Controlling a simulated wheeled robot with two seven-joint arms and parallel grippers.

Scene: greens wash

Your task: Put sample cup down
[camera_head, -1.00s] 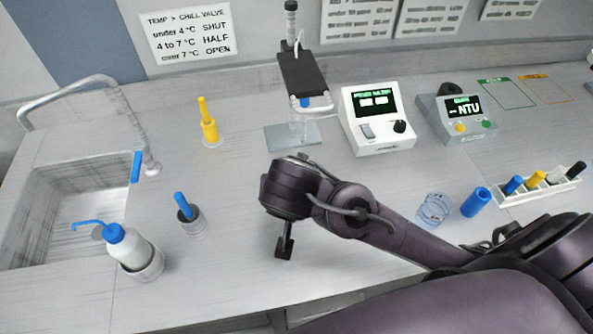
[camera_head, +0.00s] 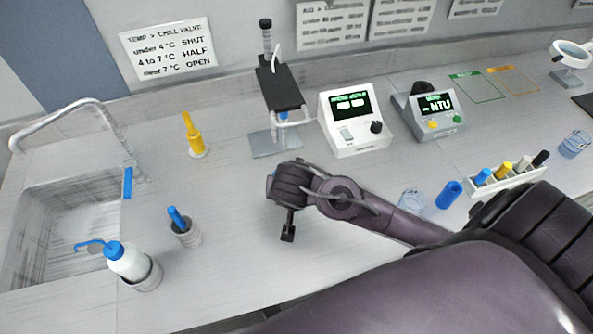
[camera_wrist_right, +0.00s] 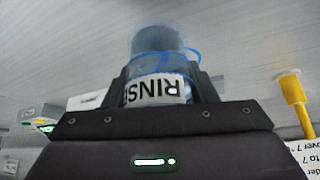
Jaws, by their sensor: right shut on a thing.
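My right gripper (camera_wrist_right: 160,78) is shut on a clear, blue-tinted cup (camera_wrist_right: 158,62) with a blue rim band and a white label reading "RINSE", upside down in the right wrist view. One dark finger is on each side of it. In the head view my right wrist is above the middle of the bench (camera_head: 235,215), in front of the stand, and hides most of the cup. A small blue bit shows at the wrist's left edge. I cannot tell whether the cup touches the bench. My left gripper is not in view.
The stand (camera_head: 277,143) and two meters (camera_head: 355,135) (camera_head: 432,118) are behind my wrist. A yellow valve (camera_head: 195,140), blue-handled holder (camera_head: 184,228), wash bottle (camera_head: 128,262) and sink (camera_head: 70,235) are left. Clear cups (camera_head: 411,199) (camera_head: 575,144), a blue cylinder (camera_head: 448,195) and a vial rack (camera_head: 510,180) are right.

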